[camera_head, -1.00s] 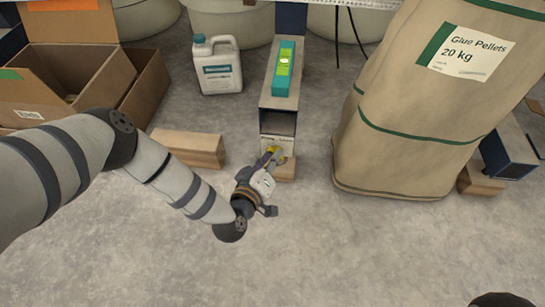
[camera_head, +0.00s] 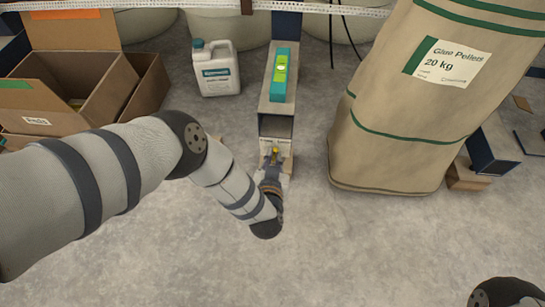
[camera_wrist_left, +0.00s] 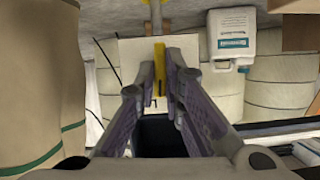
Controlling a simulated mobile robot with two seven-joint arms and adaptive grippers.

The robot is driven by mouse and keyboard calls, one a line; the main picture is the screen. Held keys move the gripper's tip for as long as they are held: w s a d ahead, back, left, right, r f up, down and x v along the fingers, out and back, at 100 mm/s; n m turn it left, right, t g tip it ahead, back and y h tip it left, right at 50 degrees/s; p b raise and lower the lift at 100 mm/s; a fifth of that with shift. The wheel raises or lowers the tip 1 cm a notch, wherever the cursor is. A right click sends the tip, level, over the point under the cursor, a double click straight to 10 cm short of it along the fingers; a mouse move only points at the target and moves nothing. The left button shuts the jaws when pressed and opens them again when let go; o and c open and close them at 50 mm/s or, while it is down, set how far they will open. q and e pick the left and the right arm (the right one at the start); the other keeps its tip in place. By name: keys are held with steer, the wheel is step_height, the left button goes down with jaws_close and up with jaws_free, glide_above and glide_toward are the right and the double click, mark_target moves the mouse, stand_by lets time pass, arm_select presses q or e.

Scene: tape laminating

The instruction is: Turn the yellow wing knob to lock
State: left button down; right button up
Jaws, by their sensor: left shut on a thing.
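The yellow wing knob (camera_head: 275,152) is at the near end of a long box-shaped steel piece (camera_head: 276,127) on the floor, in the middle of the head view. In the left wrist view the yellow knob (camera_wrist_left: 160,53) shows between the fingertips, in front of a pale plate (camera_wrist_left: 133,55). My left gripper (camera_wrist_left: 162,72) is shut on the knob, with a finger on each side. In the head view my left gripper (camera_head: 273,164) and wrist partly cover the plate around the knob.
A teal level (camera_head: 279,75) lies on top of the steel piece. A white jug (camera_head: 217,70) and open cardboard boxes (camera_head: 80,95) stand to the left. A large glue pellet sack (camera_head: 395,120) stands to the right. The floor in front is clear.

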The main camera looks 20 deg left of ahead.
arm_select(q)
steer(key=shift+d+f+m+y+b, duration=0.15)
steer(key=shift+m+y+b, duration=0.8)
steer(key=shift+m, duration=0.45)
steer(key=shift+d+f+m+y+b, duration=0.15)
steer(key=shift+m+y+b, duration=0.75)
steer(key=shift+m, duration=0.5)
steer(key=shift+g, duration=0.3)
steer(key=c, duration=1.7)
jaws_free()
steer(key=shift+r, duration=0.1)
steer(key=shift+s, duration=0.1)
steer(key=v, duration=1.2)
